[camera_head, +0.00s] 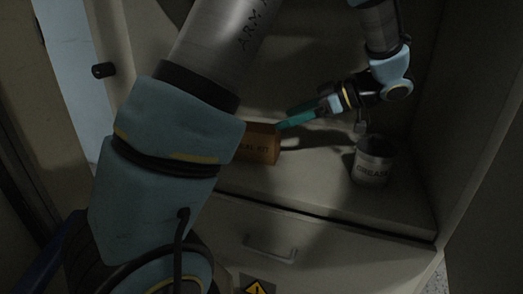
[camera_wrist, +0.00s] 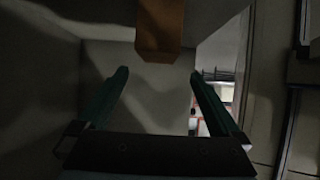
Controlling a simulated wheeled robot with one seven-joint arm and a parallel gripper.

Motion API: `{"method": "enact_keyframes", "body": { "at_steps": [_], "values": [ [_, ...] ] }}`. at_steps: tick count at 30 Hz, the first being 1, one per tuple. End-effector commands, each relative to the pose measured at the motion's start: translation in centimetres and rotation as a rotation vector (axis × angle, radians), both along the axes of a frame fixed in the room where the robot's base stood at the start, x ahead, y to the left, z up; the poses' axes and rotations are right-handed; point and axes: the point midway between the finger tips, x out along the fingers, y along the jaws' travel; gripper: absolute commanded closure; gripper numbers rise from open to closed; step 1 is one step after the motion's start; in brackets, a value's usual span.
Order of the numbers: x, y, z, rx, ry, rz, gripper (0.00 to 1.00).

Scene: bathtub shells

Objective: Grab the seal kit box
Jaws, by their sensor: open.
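The seal kit box (camera_head: 262,147) is a small brown box with dark lettering, standing on the shelf of the cabinet. My arm hides its left part in the head view. My gripper (camera_head: 284,118) has teal fingers and reaches in from the right, with its tips close to the top right of the box. I cannot tell from the head view whether they touch it. In the wrist view the box (camera_wrist: 160,30) shows at the top middle, beyond the fingertips and roughly centred between them. My gripper (camera_wrist: 158,76) is open there, with nothing between its fingers.
A grey can marked grease (camera_head: 373,162) stands on the shelf to the right, below my wrist. A drawer with a handle (camera_head: 270,248) and a yellow warning label (camera_head: 257,287) is below the shelf. The cabinet's right wall (camera_head: 480,130) bounds the space. The shelf between box and can is clear.

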Motion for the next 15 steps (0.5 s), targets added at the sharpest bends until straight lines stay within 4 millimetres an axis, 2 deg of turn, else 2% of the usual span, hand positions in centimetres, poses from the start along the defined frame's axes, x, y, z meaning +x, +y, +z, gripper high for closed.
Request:
{"method": "enact_keyframes", "body": {
  "at_steps": [12, 15],
  "values": [
    [1.8, 4.1, -2.6, 0.003, 0.003, 0.007, 0.0],
    [2.1, 4.6, -2.8, 0.001, 0.002, 0.006, 0.0]
  ]
}}
